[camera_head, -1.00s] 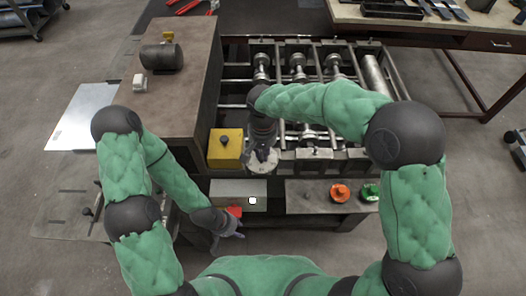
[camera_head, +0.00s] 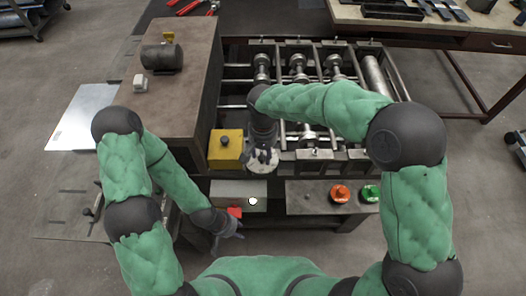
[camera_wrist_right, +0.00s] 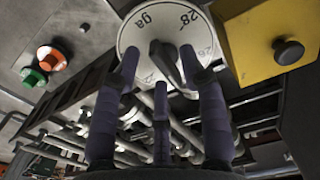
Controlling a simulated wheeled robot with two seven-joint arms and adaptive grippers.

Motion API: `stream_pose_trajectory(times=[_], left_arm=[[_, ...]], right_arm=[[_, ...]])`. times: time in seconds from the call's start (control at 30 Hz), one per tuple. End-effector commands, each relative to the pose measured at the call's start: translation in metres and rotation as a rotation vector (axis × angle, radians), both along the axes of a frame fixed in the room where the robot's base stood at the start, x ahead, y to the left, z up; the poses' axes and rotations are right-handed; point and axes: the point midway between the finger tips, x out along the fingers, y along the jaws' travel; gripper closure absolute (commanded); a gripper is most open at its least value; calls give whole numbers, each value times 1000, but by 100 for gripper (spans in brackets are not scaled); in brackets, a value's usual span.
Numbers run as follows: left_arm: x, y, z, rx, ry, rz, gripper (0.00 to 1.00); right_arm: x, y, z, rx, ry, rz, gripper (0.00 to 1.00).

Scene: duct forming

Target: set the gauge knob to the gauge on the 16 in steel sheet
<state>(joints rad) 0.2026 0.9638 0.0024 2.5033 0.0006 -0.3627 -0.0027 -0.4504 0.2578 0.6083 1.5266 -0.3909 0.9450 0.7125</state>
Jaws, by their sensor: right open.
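The gauge knob is a black pointer knob (camera_wrist_right: 165,60) on a round white dial (camera_wrist_right: 205,35) marked "ga" and "28" in the right wrist view. The white dial (camera_head: 262,162) also shows in the head view at the machine's front. My right gripper (camera_wrist_right: 162,75) is open, its fingers spread around the black knob; I cannot tell whether they touch it. A bright, flat steel sheet (camera_head: 82,115) lies left of the brown bench; no gauge mark is readable on it. My left gripper (camera_head: 228,236) is low at the front by a red part (camera_head: 235,212); its finger opening is unclear.
A yellow block with a black knob (camera_head: 225,148) stands just left of the dial. Orange (camera_head: 340,194) and green (camera_head: 370,193) buttons sit on the front panel to the right. The roller machine (camera_head: 300,65) lies behind my right arm.

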Motion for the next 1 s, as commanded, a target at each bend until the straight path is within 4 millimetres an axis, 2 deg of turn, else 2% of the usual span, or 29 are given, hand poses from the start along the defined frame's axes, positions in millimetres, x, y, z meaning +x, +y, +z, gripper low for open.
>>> stream_pose_trajectory(times=[0.17, 0.4, 0.6, 0.8, 1.0], left_arm=[[0, 0, 0, 0, 0, 0, 60], [0, 0, 0, 0, 0, 0, 60], [0, 0, 0, 0, 0, 0, 60], [0, 0, 0, 0, 0, 0, 60], [0, 0, 0, 0, 0, 0, 60]], right_arm=[[1, 0, 20, 2, -5, 0, 57], [1, 1, 67, 2, -5, 0, 57], [1, 1, 100, 3, -4, 0, 57], [1, 0, 117, 1, -2, 0, 57], [1, 0, 119, 1, -2, 0, 57]])
